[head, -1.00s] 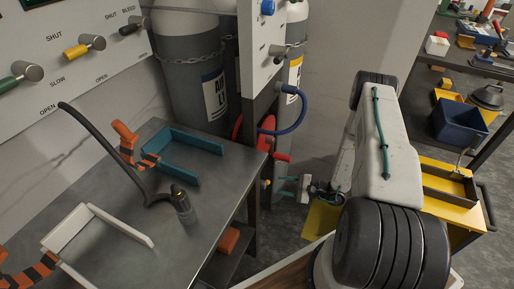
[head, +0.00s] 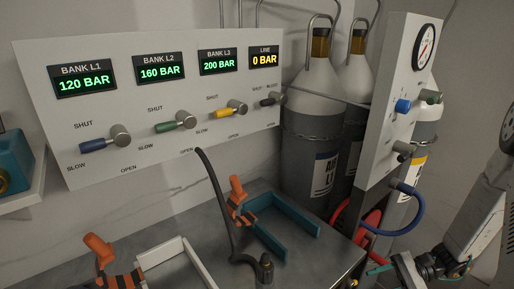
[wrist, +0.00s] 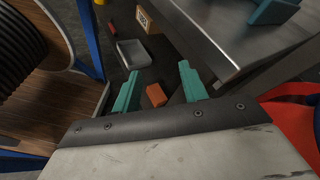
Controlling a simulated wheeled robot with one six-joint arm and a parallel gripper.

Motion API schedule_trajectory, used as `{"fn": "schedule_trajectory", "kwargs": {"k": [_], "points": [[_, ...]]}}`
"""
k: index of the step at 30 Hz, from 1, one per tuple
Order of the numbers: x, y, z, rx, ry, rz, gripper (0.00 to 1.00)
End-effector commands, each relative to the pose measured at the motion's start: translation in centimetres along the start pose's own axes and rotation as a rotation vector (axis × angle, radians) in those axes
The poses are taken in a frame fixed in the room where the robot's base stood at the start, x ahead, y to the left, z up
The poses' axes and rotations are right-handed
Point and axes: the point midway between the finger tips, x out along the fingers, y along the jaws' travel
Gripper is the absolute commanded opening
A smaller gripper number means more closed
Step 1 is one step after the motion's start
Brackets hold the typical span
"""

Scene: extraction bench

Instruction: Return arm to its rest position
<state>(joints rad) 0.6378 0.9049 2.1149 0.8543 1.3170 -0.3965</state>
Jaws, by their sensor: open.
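My gripper (wrist: 158,80) shows in the wrist view with its two teal fingers apart and nothing between them. It points down past the edge of the metal bench (wrist: 220,50), over the dark floor. An orange block (wrist: 156,95) lies below, seen between the fingers, apart from them. In the head view my arm (head: 478,235) is at the lower right, beside the bench's right end. The gripper there is partly cut off by the lower edge.
The bench holds a teal bracket (head: 285,238), a white bracket (head: 178,250) and a black hose (head: 218,205). A valve panel (head: 160,110) and gas cylinders (head: 310,120) stand behind. A gauge panel (head: 390,110) with a blue hose (head: 405,225) is near my arm. A grey tray (wrist: 133,53) lies below.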

Motion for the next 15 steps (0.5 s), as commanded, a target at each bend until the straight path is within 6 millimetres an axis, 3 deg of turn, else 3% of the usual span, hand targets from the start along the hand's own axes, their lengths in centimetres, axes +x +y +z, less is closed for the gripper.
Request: {"fn": "schedule_trajectory", "kwargs": {"k": [3,15], "points": [[-0.7,-1.4,4.6,-0.048,0.024,0.156,0.43],[-2.4,-2.8,17.6,-0.227,0.197,0.608,0.43]]}}
